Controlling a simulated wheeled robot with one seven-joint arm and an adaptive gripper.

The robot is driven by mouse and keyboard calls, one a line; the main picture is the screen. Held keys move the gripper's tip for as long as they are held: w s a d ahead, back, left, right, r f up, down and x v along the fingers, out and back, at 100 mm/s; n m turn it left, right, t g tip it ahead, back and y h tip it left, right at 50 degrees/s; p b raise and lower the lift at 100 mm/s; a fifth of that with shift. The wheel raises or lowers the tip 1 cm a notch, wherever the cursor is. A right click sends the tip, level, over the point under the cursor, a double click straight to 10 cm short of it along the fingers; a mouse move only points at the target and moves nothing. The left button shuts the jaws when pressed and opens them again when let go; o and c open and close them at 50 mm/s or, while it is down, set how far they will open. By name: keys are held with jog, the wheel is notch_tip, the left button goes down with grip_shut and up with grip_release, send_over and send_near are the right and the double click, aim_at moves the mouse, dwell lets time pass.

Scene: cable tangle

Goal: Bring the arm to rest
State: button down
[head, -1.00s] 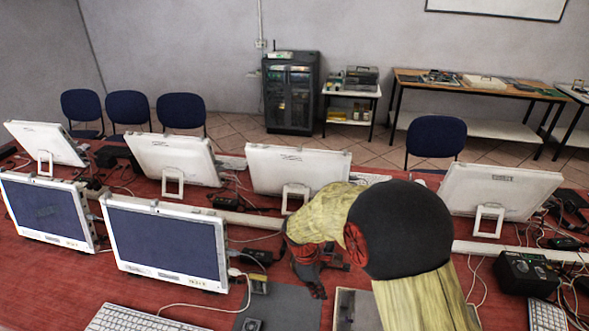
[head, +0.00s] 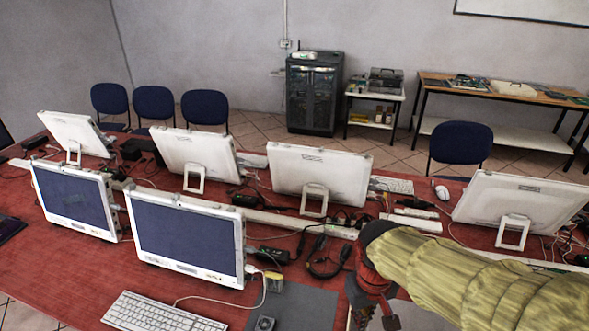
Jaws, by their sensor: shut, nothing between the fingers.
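My arm reaches in from the lower right in a yellowish sleeve, with a black and red wrist. My gripper (head: 372,318) points down at the bottom edge of the head view, right of the grey mat (head: 305,303). It is shut and empty, and its tips are partly cut off by the frame edge. A dark looped cable (head: 328,268) lies on the red table (head: 60,270), left of my wrist. A small grey device (head: 265,324) and a small yellow-and-black piece (head: 273,281) are at the mat's left side.
White monitors (head: 185,237) stand in two rows. A keyboard (head: 163,312) lies at the front left. A cable channel (head: 290,220) with loose cables and plugs runs along the table. A pale surface, partly hidden, lies under my arm. Chairs (head: 461,143) stand behind the table.

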jog(key=s+d+r+m+t, duration=0.2)
jog(key=s+r+t, duration=0.3)
jog(key=r, duration=0.7)
jog(key=shift+s+d+m, duration=0.4)
jog(key=shift+s+d, duration=0.5)
jog(key=shift+s, duration=0.3)
